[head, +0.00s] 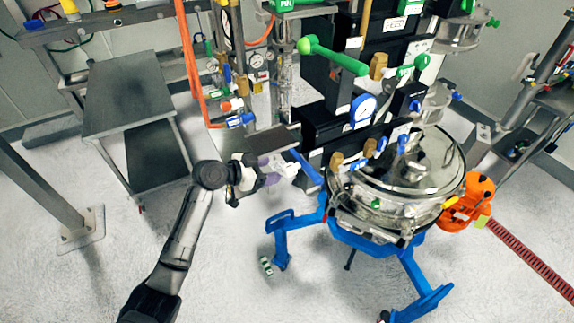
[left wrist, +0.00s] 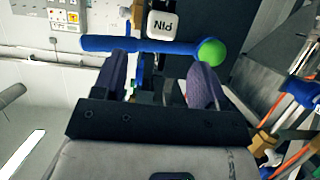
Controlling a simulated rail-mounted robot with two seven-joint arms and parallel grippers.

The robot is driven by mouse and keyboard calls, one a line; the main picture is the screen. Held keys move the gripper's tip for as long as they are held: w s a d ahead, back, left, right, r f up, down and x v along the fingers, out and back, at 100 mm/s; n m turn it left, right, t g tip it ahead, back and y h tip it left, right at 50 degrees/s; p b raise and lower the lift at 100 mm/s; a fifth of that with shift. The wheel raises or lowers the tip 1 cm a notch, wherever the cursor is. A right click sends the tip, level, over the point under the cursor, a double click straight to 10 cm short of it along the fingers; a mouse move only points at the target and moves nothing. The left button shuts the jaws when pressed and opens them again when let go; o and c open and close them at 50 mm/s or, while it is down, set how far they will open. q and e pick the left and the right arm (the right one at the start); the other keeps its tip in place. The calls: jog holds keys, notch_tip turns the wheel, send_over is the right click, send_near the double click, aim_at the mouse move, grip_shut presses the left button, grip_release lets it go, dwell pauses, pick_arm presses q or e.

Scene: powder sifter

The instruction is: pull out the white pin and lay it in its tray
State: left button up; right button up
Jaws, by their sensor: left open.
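My left gripper (head: 273,177) is open at the left side of the sifter, beside a small white piece (head: 287,164). In the left wrist view, its two purple fingers (left wrist: 161,75) stand apart with a gap between them. A blue bar with a green ball end (left wrist: 150,46) crosses just beyond the fingertips. A white tag reading PIN (left wrist: 163,25), upside down, is behind the bar. I cannot tell a white pin apart for certain in either view. A dark flat plate (head: 272,139) is just above the gripper; I cannot tell whether it is the tray. My right gripper is not in view.
The round steel sifter (head: 405,165) stands on a blue wheeled frame (head: 282,220) to the right. A dark-topped cart (head: 125,92) stands at left. Open floor lies in front.

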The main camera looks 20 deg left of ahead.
aim_at(284, 171)
pick_arm(q)
jog(key=shift+p+x, duration=0.7)
jog(key=shift+x, duration=3.2)
jog(key=c, duration=1.1)
jog(key=shift+o, duration=0.2)
jog(key=shift+s+a, duration=0.25)
jog(key=shift+s+a, duration=0.75)
jog(key=shift+s, duration=0.2)
jog(key=shift+s+a, duration=0.1)
jog(key=shift+a, duration=0.05)
jog(key=shift+s+a+p, duration=0.45)
jog(key=shift+s+a, duration=0.3)
jog(key=shift+s, duration=0.1)
jog(key=shift+s+a, duration=0.5)
jog(key=shift+s, duration=0.1)
